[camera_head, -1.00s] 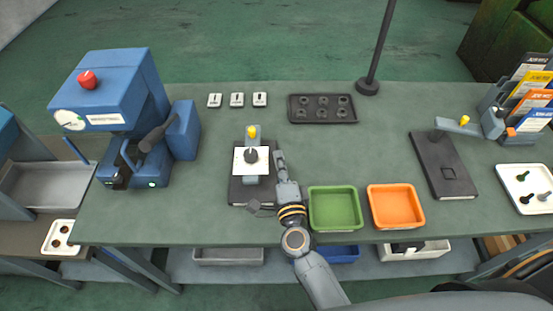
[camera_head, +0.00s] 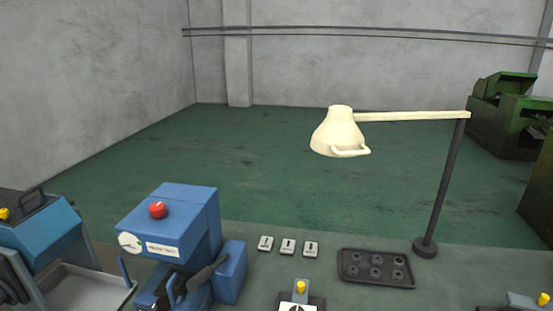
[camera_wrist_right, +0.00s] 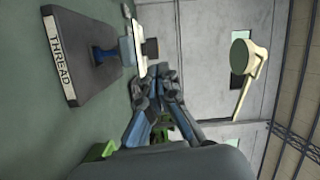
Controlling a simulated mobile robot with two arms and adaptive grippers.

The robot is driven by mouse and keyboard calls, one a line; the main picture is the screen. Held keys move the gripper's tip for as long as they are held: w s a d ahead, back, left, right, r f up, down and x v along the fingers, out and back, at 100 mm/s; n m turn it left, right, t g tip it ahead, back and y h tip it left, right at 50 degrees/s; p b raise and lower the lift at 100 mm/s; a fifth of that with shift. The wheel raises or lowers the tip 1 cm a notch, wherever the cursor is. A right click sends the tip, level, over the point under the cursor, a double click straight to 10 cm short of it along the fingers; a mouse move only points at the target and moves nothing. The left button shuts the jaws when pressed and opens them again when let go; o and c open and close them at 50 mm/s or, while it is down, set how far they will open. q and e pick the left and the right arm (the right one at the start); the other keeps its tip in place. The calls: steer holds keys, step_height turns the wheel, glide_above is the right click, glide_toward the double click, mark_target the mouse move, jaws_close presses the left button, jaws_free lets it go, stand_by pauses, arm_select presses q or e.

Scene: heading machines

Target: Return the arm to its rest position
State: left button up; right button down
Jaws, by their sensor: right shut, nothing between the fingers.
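My right gripper (camera_wrist_right: 160,88) shows in the right wrist view. Its fingers are closed together and I see nothing between them. The dark fixture base (camera_wrist_right: 85,72) with a "THREAD" label is to the left of the fingers. Its white plate (camera_wrist_right: 138,42) and a dark part stand just beyond the fingertips; whether they touch I cannot tell. In the head view neither arm is visible. Only the top of the fixture, with its yellow knob (camera_head: 300,287), shows at the bottom edge. My left gripper is not in view.
A blue machine (camera_head: 180,225) with a red button stands on the bench. Several small white label tiles (camera_head: 287,246) and a dark tray (camera_head: 376,268) with holes lie behind. A cream lamp (camera_head: 338,133) hangs over the back. A green tray edge (camera_wrist_right: 100,151) shows low in the wrist view.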

steer(key=s+f+n+g+y, duration=0.1)
steer(key=s+n+g, duration=0.1)
steer(key=n+g, duration=0.1)
steer(key=s+f+n+g+y, duration=0.2)
steer(key=n, duration=0.4)
steer(key=s+f+n+g+y, duration=0.1)
steer(key=s+n+g, duration=0.1)
steer(key=n+g, duration=0.1)
steer(key=shift+s+f+n+g, duration=0.3)
steer(key=shift+s+n, duration=0.1)
steer(key=shift+n, duration=0.3)
steer(key=s+d+f+n+g+h, duration=0.3)
steer(key=s+d+g+h, duration=0.3)
steer(key=s+d, duration=0.65)
step_height(320, 180, down, 30)
steer(key=d+g+b, duration=0.1)
steer(key=b, duration=0.2)
arm_select(q)
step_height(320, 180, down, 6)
steer(key=b, duration=0.3)
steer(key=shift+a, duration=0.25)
arm_select(e)
steer(key=s+d+f+g, duration=0.1)
steer(key=s+d+f, duration=0.2)
steer(key=s+f, duration=1.3)
step_height(320, 180, down, 2)
steer(key=shift+s+d+f+g, duration=0.1)
steer(key=shift+s+d+g, duration=0.05)
steer(key=shift+g, duration=0.15)
